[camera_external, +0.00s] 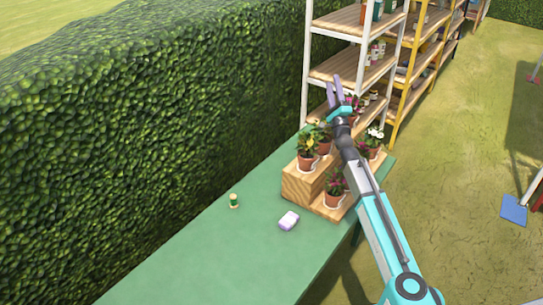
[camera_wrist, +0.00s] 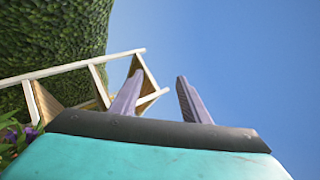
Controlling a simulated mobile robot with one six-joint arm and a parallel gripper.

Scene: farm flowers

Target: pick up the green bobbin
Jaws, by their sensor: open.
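The green bobbin (camera_external: 234,201) stands upright on the green table (camera_external: 200,262), left of the middle in the external view. It is small, with a green middle and paler ends. My gripper (camera_external: 334,86) is raised above the potted plants, well up and to the right of the bobbin. Its two purple-grey fingers are apart and empty, also in the wrist view (camera_wrist: 158,92). They point upward, with sky and a shelf frame behind them. The bobbin does not show in the wrist view.
A stepped wooden stand (camera_external: 297,187) holds several potted flowers. A hedge (camera_external: 150,130) runs along the table's left side. White shelves (camera_external: 306,70) rise behind. The table's near part is clear.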

